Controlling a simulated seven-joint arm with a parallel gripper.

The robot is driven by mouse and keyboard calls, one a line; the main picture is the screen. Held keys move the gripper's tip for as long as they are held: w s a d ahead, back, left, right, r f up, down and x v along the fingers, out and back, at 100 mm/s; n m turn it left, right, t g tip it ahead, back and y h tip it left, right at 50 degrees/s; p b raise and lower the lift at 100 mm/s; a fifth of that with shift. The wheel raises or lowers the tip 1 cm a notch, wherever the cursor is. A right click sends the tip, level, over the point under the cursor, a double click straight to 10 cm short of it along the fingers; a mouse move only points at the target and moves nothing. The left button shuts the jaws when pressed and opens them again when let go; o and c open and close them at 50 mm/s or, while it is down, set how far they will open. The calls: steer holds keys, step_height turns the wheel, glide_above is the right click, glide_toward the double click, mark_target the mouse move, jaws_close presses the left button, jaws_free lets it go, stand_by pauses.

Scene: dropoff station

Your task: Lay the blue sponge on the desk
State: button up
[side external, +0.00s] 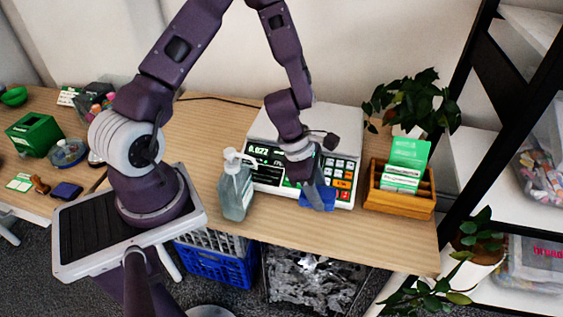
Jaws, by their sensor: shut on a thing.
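The blue sponge (304,198) is between the fingers of my gripper (318,192), in front of the scale's keypad. My gripper is shut on it and points down, and its fingers hide part of the sponge. I cannot tell whether the sponge touches the scale or is held just above it. The wooden desk (290,232) runs along the wall, with a bare strip at its front edge below the sponge.
A white scale (346,130) stands behind my gripper. A soap pump bottle (236,190) is left of the sponge, and a wooden card holder (400,196) is to the right. A potted plant (406,98) stands behind the holder. A blue crate (215,262) is below the desk.

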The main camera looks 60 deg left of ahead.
step_height(320, 180, down, 10)
steer(key=shift+r, duration=0.2)
steer(key=o, duration=1.2)
